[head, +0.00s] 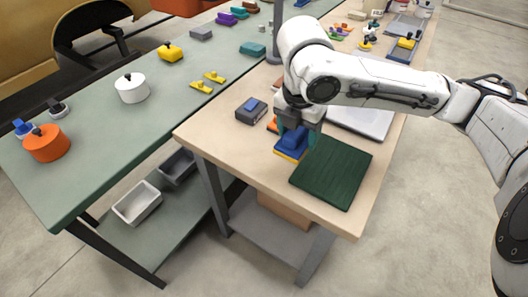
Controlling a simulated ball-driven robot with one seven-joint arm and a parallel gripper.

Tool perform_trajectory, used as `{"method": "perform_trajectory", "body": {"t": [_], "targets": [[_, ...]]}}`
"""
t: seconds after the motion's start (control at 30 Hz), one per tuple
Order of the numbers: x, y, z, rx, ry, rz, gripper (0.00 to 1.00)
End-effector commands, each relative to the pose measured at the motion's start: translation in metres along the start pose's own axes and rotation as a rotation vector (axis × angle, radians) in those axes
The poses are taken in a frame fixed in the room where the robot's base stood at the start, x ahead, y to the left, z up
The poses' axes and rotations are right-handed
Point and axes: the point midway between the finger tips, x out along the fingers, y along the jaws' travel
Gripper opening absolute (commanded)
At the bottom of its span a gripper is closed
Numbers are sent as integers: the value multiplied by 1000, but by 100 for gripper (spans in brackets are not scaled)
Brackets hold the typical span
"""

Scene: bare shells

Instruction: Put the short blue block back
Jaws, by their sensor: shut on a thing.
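My gripper (294,139) points down over the wooden table, near its front left part. It is shut on a short blue block (293,145). The blue block is just above or touching a yellow and blue piece (290,155) below it; I cannot tell whether they touch. Part of the blue block is hidden by the fingers.
A dark green board (332,172) lies just right of my gripper. A dark grey block with blue on top (251,110) and an orange piece (273,124) are to the left. A silver flat panel (362,122) lies behind. The green table (80,150) holds knobbed weights.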

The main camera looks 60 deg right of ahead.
Motion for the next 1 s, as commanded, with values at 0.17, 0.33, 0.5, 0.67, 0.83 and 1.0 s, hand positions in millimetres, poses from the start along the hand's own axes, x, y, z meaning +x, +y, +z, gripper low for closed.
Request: {"method": "perform_trajectory", "body": {"t": [0.17, 0.33, 0.5, 0.67, 0.83, 1.0], "targets": [[15, 40, -3, -2, -2, -2, 39], [46, 64, -8, 1, -1, -3, 39], [65, 80, -10, 0, -1, -1, 39], [71, 85, -11, 1, -1, -1, 39], [90, 88, -13, 2, 0, -3, 39], [106, 88, -15, 2, -1, -1, 39]]}}
